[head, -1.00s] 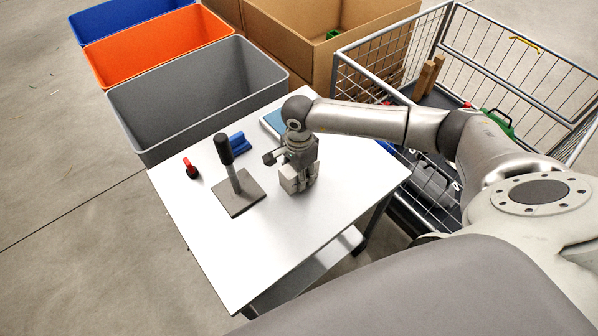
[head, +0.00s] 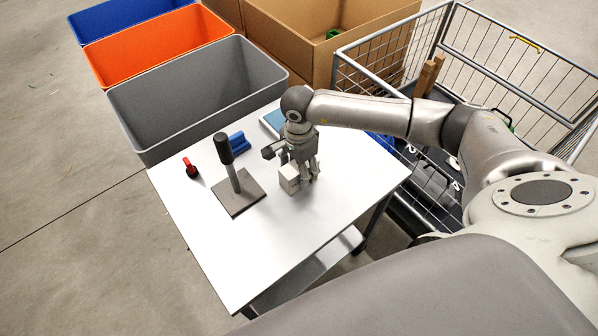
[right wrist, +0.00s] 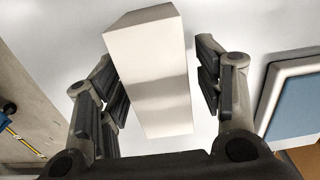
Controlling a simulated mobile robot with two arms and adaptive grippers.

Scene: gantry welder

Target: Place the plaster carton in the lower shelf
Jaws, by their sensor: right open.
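The plaster carton, a small plain pale box (head: 289,179), stands on the white table top near its middle. It shows between the fingers in the right wrist view (right wrist: 150,75). My right gripper (head: 305,178) is open and points down over the carton, with a finger on each side. In the right wrist view (right wrist: 163,85) a gap shows on each side of the carton. The gripper hides part of the carton in the head view. The lower shelf (head: 310,268) shows partly below the table top (head: 225,255). My left gripper is not in view.
A black-handled post on a square plate (head: 238,195), a blue block (head: 238,143) and a red-handled item (head: 190,168) stand left of the carton. A blue-faced flat item (head: 272,120) lies behind. Bins (head: 140,130), a cardboard box (head: 285,50) and a wire cart (head: 500,60) surround the table.

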